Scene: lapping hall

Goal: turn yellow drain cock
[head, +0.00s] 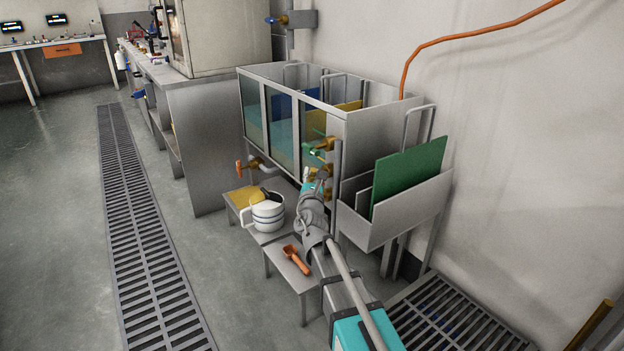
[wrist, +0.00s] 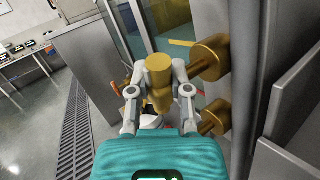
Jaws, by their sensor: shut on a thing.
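The yellow drain cock (wrist: 159,66) shows in the wrist view as a gold-yellow piece between my two grey fingers. My gripper (wrist: 159,84) is shut on it, with one finger on each side. In the head view my gripper (head: 317,181) is at the front right corner of the tank, and the cock there is mostly hidden behind it. How far the cock is turned cannot be told.
The steel tank (head: 345,125) has glass panes and coloured boards inside. A green-handled cock (head: 318,147) sits above my gripper, an orange-handled one (head: 246,167) to the left. A white pot (head: 267,214) and an orange scoop (head: 296,259) stand on low benches. Two brass fittings (wrist: 209,57) are close right.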

